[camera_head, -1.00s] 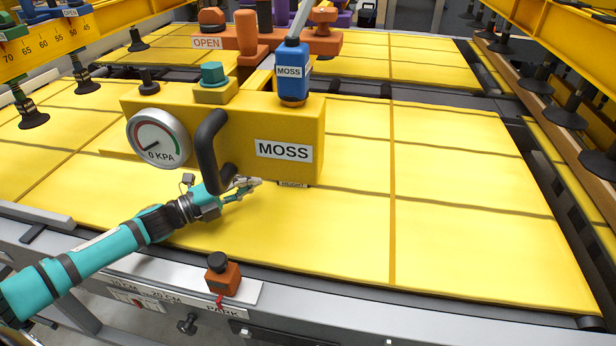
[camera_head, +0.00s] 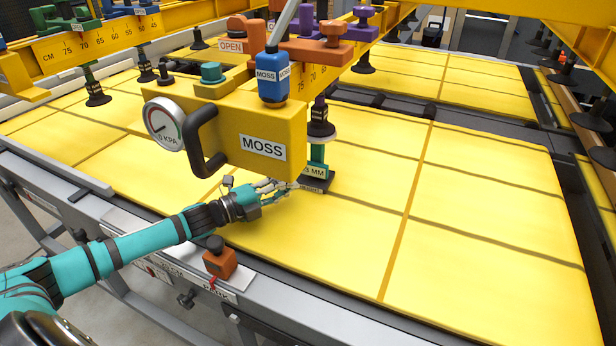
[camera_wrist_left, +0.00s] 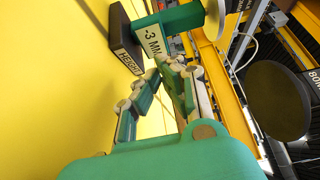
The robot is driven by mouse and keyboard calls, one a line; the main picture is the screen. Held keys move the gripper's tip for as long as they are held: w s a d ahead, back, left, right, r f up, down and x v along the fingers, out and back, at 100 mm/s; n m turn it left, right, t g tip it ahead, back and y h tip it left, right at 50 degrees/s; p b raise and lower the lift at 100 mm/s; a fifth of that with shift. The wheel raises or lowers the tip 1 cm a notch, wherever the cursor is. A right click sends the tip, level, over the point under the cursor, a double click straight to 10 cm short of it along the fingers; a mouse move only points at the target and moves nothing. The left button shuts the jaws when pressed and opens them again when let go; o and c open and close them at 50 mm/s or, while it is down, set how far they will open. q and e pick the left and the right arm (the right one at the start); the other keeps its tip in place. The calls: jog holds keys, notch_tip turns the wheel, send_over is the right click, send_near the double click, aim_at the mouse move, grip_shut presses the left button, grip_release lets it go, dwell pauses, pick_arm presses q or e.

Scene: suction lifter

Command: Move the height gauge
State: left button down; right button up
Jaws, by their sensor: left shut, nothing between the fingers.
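The height gauge (camera_head: 317,156) stands upright on the yellow panels, just right of the yellow MOSS box. It has a dark base plate, a green stem with a "3 MM" label and a pale round top. In the left wrist view its green stem with the "-3 MM" label (camera_wrist_left: 153,42) and its dark base marked HEIGHT (camera_wrist_left: 124,42) are close ahead of the fingers. My left gripper (camera_head: 290,187) is shut and empty, low over the panel at the left side of the base; contact cannot be told. It also shows in the left wrist view (camera_wrist_left: 168,68). My right gripper is out of view.
The yellow MOSS box (camera_head: 232,128) with a black handle (camera_head: 200,150) hangs above my left gripper. A black suction cup (camera_head: 320,128) is right above the gauge. An orange block with a black knob (camera_head: 219,260) sits on the front rail. Panels to the right are clear.

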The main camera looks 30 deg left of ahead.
aim_at(316, 171)
pick_arm(q)
jog(key=p+x, duration=0.1)
jog(key=x, duration=0.4)
jog(key=shift+d+r, duration=0.15)
jog(key=shift+r, duration=0.05)
jog(key=shift+w+d+f, duration=0.15)
jog(key=shift+w+d, duration=0.1)
jog(key=shift+w, duration=0.15)
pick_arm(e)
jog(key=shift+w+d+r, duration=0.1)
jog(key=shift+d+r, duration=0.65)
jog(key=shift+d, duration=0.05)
pick_arm(q)
jog(key=shift+w+a+b, duration=0.3)
jog(key=shift+w+b, duration=0.3)
jog(key=shift+w, duration=0.4)
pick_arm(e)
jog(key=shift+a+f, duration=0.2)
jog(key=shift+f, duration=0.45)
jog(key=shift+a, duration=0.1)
pick_arm(q)
jog(key=shift+a, duration=0.15)
